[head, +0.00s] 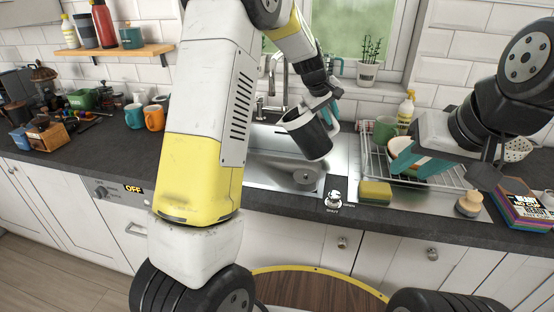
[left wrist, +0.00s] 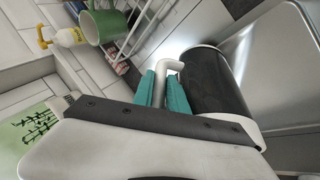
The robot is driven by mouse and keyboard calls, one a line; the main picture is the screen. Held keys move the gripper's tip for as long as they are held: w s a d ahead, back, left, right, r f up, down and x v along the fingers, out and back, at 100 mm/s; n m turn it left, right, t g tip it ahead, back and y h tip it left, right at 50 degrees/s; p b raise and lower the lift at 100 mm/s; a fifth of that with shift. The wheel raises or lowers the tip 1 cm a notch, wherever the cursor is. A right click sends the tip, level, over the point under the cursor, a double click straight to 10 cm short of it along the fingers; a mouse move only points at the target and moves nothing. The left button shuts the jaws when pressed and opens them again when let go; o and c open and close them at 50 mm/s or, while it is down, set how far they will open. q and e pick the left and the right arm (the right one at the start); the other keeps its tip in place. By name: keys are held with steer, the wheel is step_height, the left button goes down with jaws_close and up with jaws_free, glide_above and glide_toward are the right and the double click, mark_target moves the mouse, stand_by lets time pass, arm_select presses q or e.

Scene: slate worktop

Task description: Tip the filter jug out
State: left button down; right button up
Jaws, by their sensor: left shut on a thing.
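The filter jug (head: 309,136) is a dark cylinder with a pale rim and a white handle. It is held in the air over the steel sink (head: 262,173), leaning, with its pale-rimmed end at the upper left in the head view. My left gripper (head: 333,110) is shut on the jug's handle. In the left wrist view its teal fingers (left wrist: 165,92) pinch the white handle beside the dark jug body (left wrist: 212,85). The jug's inside cannot be seen clearly. My right gripper (head: 418,163) is open and empty in front of the dish rack.
A dish rack (head: 371,165) with a green mug (head: 384,130) and dishes stands right of the sink. A yellow sponge (head: 375,192), a brush (head: 469,204) and a soap bottle (head: 406,107) are near it. The tap (head: 284,78) rises behind the jug. Mugs stand left.

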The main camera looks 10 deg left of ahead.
arm_select(q)
steer(key=shift+w+d+f+m+g+y+b, duration=0.1)
steer(key=shift+d+f+m+g+y+b, duration=0.15)
steer(key=shift+d+y, duration=0.3)
steer(key=shift+w+d+f+m+g+y+b, duration=0.15)
steer(key=shift+d+f+y, duration=0.25)
steer(key=shift+d, duration=0.2)
steer(key=shift+w+d+f+g+y+b, duration=0.15)
steer(key=shift+d+f+y+b, duration=0.25)
steer(key=shift+f+y, duration=0.45)
steer(key=shift+w+d+f+g+y+b, duration=0.15)
steer(key=shift+d+f+y+b, duration=0.2)
steer(key=shift+y, duration=0.85)
steer(key=shift+s, duration=0.1)
